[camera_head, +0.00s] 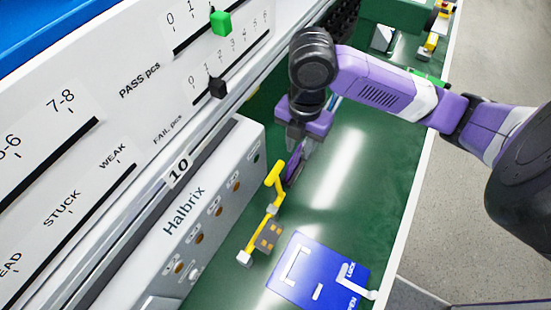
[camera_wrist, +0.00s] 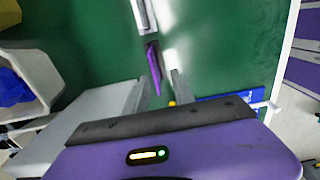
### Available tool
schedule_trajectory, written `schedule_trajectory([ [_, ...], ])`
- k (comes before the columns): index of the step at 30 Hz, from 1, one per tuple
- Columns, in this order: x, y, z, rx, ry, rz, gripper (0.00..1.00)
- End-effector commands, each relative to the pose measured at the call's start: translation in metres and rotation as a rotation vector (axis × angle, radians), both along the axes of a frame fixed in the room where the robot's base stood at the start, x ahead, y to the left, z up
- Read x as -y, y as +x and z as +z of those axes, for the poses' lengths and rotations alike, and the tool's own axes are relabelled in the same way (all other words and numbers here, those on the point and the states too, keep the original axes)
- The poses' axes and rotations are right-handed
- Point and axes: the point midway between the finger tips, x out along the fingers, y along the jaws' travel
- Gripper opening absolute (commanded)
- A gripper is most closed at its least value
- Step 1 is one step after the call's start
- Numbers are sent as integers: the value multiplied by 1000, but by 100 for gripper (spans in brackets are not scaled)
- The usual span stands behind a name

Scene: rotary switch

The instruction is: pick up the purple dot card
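A thin purple card (camera_head: 295,168) stands on edge just below my gripper (camera_head: 301,150), beside the yellow lever in the head view. In the wrist view the purple card (camera_wrist: 153,70) shows nearly edge-on, and I cannot make out a dot on it. My gripper (camera_wrist: 157,80) is open there, with one finger on each side of the card's near end. Gaps of green show between the card and both fingers. The card's lower edge and how it is supported are not clear.
A yellow lever (camera_head: 275,180) stands close by the gripper on the left. The grey Halbrix panel (camera_head: 205,225) runs along the left. A blue plate (camera_head: 318,268) with white marks lies in front. The green bench top (camera_head: 365,185) is clear to the right.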

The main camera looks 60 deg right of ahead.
Motion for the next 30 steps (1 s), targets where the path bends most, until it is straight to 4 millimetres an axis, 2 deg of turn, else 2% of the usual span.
schedule_trajectory([
  [5, 0, 0, -7, -1, 0, -1, 30],
  [14, 0, 0, -35, -1, 1, -2, 30],
  [24, 0, 0, -78, -1, 1, -3, 30],
  [30, 0, 0, -83, 0, 0, 0, 30],
])
